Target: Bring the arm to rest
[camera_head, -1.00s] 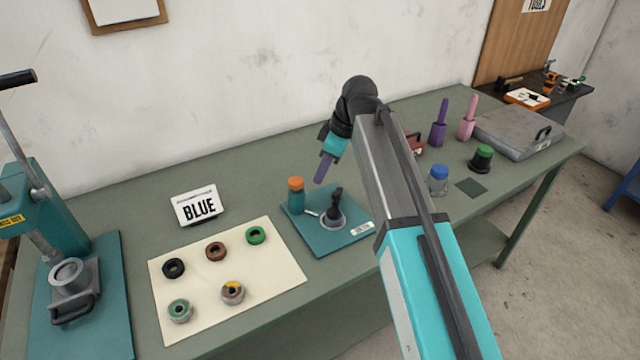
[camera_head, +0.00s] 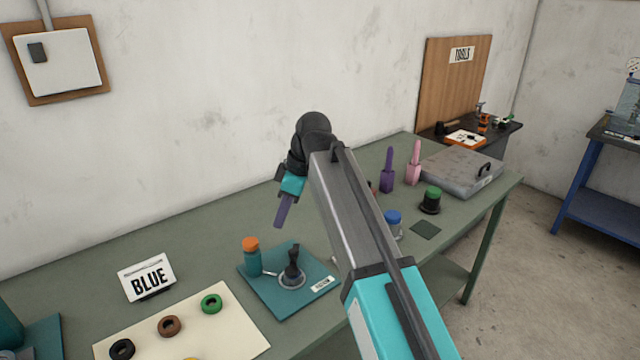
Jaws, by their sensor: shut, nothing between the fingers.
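My gripper (camera_head: 283,212) hangs from the wrist of my raised arm, pointing down above the green bench (camera_head: 225,220). Its narrow purple-grey fingers are together, with nothing seen between them. Below it in the picture lies a teal mat (camera_head: 312,300) with an orange-capped teal bottle (camera_head: 252,257) and a dark upright part on a grey ring (camera_head: 291,270). The gripper appears apart from these things. My arm hides part of the bench behind it.
A cream mat (camera_head: 230,335) carries black, brown and green rings beside a BLUE sign (camera_head: 147,277). Right of my arm stand purple (camera_head: 387,172) and pink (camera_head: 414,164) tools, a blue-capped jar (camera_head: 393,222), a green-topped black part (camera_head: 431,200) and a grey case (camera_head: 460,170).

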